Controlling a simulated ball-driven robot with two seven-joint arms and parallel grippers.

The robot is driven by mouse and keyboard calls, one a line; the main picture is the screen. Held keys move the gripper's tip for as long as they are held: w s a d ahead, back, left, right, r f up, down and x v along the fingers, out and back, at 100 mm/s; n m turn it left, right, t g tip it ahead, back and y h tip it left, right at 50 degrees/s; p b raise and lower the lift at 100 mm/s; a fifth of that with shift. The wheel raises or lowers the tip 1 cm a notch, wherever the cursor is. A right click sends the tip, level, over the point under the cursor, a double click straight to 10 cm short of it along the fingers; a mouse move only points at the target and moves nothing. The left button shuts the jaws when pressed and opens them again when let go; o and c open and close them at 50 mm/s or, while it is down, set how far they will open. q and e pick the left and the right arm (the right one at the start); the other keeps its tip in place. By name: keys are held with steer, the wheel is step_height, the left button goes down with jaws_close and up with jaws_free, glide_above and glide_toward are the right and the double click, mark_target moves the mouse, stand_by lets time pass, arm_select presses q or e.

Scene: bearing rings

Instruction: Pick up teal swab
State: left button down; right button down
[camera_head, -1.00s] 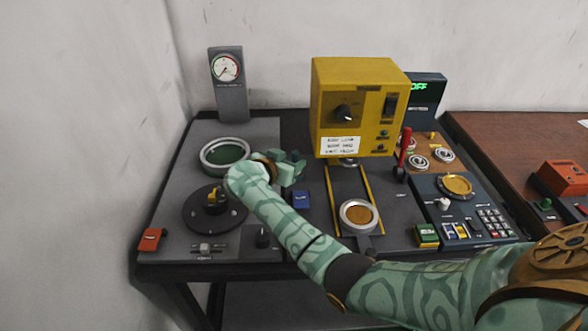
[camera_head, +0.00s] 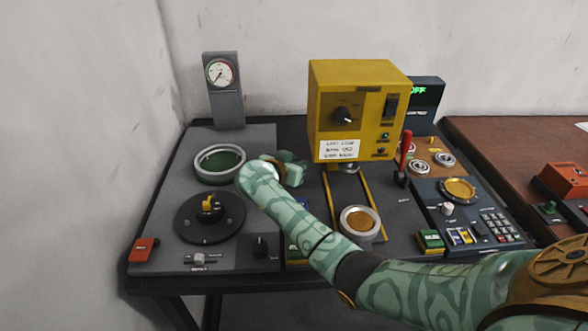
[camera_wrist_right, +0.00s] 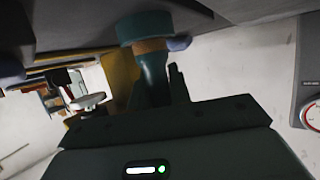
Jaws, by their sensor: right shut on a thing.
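The teal swab (camera_wrist_right: 152,75) shows in the right wrist view, with a wide teal end and a brown band below it. Its narrow part runs down between the jaws of my right gripper (camera_wrist_right: 155,88), which is shut on it. In the head view my right gripper (camera_head: 292,170) is over the table, just right of the green round dish and left of the yellow machine. The swab cannot be told apart from the teal hand there. My left gripper is not in view.
A grey-rimmed green dish (camera_head: 220,181) and a dark turntable (camera_head: 228,222) lie to the left, with a dial gauge (camera_head: 221,75) behind. The yellow machine (camera_head: 345,82) stands to the right, with a metal cup (camera_head: 360,238) in front. A red lever (camera_head: 406,147) stands beside it.

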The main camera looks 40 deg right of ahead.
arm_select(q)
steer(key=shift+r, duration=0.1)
arm_select(e)
steer(key=shift+r, duration=0.1)
